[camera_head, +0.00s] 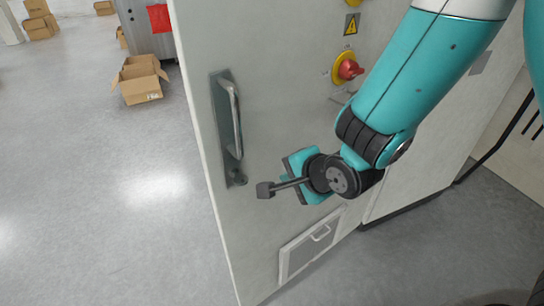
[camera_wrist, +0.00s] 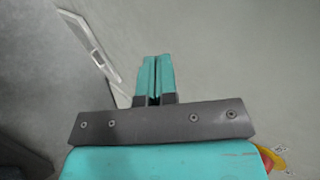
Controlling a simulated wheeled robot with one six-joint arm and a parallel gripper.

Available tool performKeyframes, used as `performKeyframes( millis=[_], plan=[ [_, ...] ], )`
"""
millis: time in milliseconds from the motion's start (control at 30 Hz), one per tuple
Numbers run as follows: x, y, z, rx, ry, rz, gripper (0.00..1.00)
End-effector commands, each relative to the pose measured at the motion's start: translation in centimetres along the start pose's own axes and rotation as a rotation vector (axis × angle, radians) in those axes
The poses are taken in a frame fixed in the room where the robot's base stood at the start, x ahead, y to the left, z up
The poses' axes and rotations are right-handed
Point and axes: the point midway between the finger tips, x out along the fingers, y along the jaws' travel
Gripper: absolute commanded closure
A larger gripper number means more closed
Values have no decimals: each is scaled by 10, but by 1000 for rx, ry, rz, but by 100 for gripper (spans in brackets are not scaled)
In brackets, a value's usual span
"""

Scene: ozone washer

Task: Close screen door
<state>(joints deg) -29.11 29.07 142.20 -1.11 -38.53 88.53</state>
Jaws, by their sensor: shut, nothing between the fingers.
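The door (camera_head: 270,90) is a large pale grey upright panel in the head view, its left edge standing against open floor. It carries a metal handle (camera_head: 234,120) on a dark backing plate near that edge. My gripper (camera_head: 300,176) is in front of the door's face, to the right of the handle's lower end. In the wrist view its two teal fingers (camera_wrist: 155,78) are together and empty, with plain grey surface behind them. I cannot tell whether the fingertips touch the door.
A red emergency knob on a yellow base (camera_head: 347,70) and a yellow warning sign (camera_head: 352,23) sit above my gripper. A vent panel (camera_head: 310,245) is low on the grey face. Open cardboard box (camera_head: 140,82) lies on the floor behind.

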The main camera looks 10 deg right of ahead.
Motion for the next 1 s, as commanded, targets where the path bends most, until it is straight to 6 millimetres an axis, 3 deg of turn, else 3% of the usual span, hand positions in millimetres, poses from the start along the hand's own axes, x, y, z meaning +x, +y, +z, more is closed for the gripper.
performKeyframes(
  millis=[167,200,400,1000],
  plan=[
    [37,2,0,-1,0,4,100],
    [39,-7,0,-1,0,0,100],
    [57,-22,0,-1,0,2,100],
    [66,-28,-2,5,6,1,100]
  ],
)
